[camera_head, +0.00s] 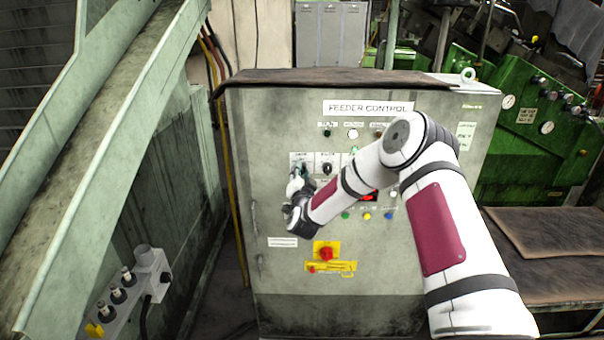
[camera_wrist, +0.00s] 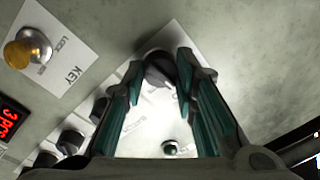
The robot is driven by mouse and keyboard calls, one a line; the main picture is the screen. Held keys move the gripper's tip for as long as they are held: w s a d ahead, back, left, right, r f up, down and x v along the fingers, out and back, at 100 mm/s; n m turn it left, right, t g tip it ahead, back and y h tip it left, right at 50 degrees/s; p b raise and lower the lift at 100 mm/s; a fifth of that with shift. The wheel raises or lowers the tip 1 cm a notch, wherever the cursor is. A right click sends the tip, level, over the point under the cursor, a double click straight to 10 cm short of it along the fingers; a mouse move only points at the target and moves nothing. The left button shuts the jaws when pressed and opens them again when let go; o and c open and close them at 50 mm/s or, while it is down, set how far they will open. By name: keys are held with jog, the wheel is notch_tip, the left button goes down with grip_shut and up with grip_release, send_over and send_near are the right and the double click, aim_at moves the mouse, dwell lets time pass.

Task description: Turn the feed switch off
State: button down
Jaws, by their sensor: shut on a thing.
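The grey feeder control panel (camera_head: 285,225) stands in front of me. In the wrist view, a round black knob (camera_wrist: 158,66) sits between the tips of my gripper (camera_wrist: 160,74), one teal-padded finger on each side. The fingers are closed on this knob. Its pointer direction and the wording of its label are too unclear to read.
A red emergency stop (camera_head: 326,254) is lower down. A green sloping beam (camera_head: 115,140) stands left.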

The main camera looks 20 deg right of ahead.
jog(key=shift+m, duration=0.5)
jog(key=c, duration=1.3)
grip_release()
jog(key=v, duration=1.2)
